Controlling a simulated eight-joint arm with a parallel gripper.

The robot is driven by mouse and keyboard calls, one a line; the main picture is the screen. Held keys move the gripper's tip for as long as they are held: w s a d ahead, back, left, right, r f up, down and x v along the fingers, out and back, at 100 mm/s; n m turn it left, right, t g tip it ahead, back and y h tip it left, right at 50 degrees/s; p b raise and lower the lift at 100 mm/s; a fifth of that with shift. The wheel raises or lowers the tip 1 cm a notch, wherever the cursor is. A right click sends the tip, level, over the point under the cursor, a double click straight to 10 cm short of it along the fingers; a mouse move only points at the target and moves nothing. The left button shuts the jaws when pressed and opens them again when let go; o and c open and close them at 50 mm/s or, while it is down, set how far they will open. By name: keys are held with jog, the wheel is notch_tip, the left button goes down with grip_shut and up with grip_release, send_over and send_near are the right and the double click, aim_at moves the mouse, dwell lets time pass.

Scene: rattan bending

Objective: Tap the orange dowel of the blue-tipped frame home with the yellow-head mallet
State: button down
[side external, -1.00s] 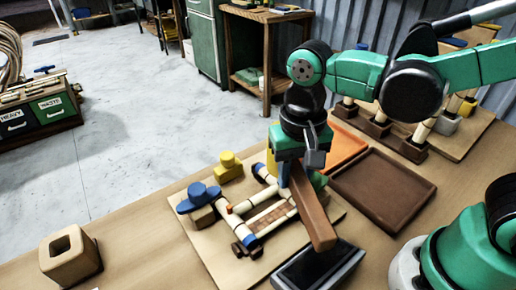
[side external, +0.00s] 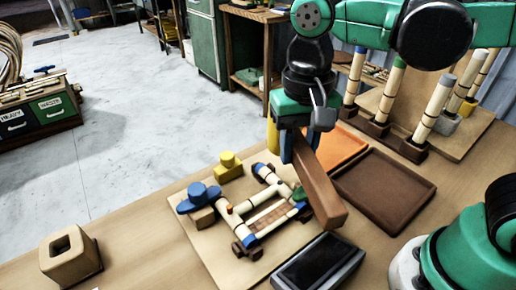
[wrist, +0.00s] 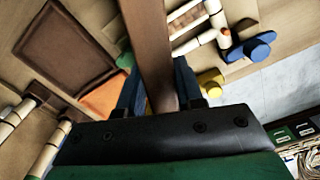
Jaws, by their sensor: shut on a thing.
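My gripper (side external: 292,150) hangs above the right part of the work board, its blue fingers shut on a long brown wooden bar that looks like the mallet's handle. The handle (side external: 322,185) slants down to the lower right. A yellow part (side external: 272,136), likely the mallet's head, shows behind the fingers, mostly hidden. In the wrist view the handle (wrist: 150,45) runs up from between the fingers. The blue-tipped frame (side external: 250,240) of cream rods lies on the board, left of and below my gripper. The small orange dowel (side external: 229,209) stands at its left rod, apart from the mallet.
A blue knobbed block (side external: 198,196) and a yellow knobbed block (side external: 229,168) sit by the frame. A dark screen (side external: 318,263), brown tray (side external: 384,188) and orange tray (side external: 341,148) lie to the right. Several upright posts (side external: 434,105) stand behind. A tan socket block (side external: 70,255) stands left.

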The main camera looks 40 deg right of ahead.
aim_at(249, 237)
dwell(0.5)
jog(key=shift+s+a+f+n, duration=0.1)
jog(key=shift+a+f+n, duration=0.6)
jog(key=shift+a, duration=0.75)
jog(key=shift+s+a+f+n, duration=0.1)
jog(key=shift+a+f+n, duration=0.6)
jog(key=shift+a, duration=0.8)
jog(key=shift+a+f+n, duration=0.5)
jog(key=shift+a+n, duration=0.4)
jog(key=shift+a, duration=0.55)
jog(key=shift+f, duration=1.75)
jog(key=shift+r, duration=0.1)
jog(key=shift+r, duration=1.65)
jog(key=shift+f, duration=0.35)
